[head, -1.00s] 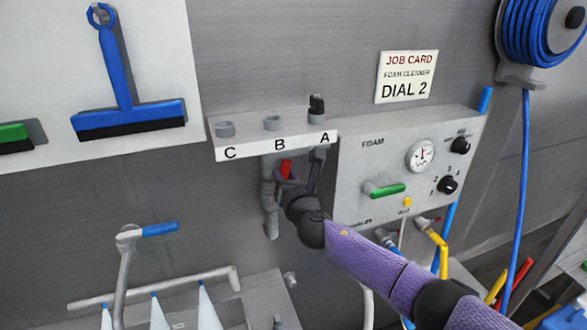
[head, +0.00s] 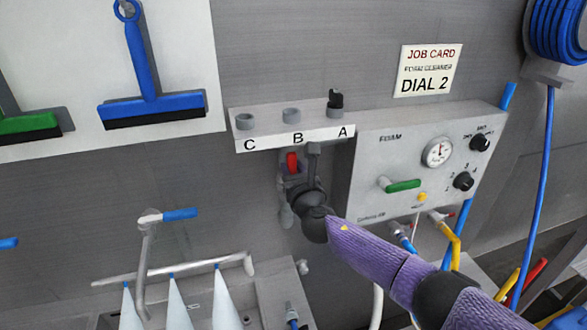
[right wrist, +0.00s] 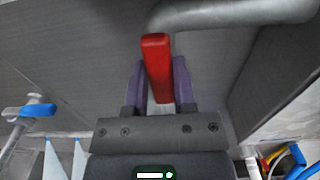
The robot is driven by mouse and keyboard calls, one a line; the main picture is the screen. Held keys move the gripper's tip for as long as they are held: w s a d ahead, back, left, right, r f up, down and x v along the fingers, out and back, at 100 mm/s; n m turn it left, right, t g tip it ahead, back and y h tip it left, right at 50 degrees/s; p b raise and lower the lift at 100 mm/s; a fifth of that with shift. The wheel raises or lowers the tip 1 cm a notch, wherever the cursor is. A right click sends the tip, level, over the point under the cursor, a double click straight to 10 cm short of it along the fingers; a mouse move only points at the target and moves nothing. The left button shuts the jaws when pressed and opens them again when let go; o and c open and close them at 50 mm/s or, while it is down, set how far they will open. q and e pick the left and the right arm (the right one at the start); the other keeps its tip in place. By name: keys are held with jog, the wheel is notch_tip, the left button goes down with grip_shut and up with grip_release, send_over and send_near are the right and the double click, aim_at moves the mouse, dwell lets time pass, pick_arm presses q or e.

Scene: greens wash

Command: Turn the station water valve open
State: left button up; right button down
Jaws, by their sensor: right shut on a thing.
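The valve's red lever (head: 292,162) is under the grey shelf, by a grey pipe (head: 286,215) on the wall. In the right wrist view the red lever (right wrist: 156,58) stands between my purple fingers, below a bent grey pipe (right wrist: 235,13). My right gripper (head: 293,178) is shut on the lever; it also shows in the right wrist view (right wrist: 160,88). My wrist hides the valve body and part of the pipe in the head view. My left gripper is not in view.
The shelf marked C, B, A (head: 270,142) is just above my right gripper. A blue-handled tap (head: 150,225) and white bottles (head: 178,300) stand lower left.

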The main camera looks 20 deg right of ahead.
jog(key=shift+c, duration=2.2)
grip_release()
jog(key=shift+a, duration=0.1)
jog(key=shift+s, duration=0.3)
jog(key=s+p, duration=0.1)
jog(key=s, duration=0.8)
jog(key=shift+s+a, duration=0.2)
jog(key=shift+a, duration=0.05)
jog(key=shift+f, duration=0.1)
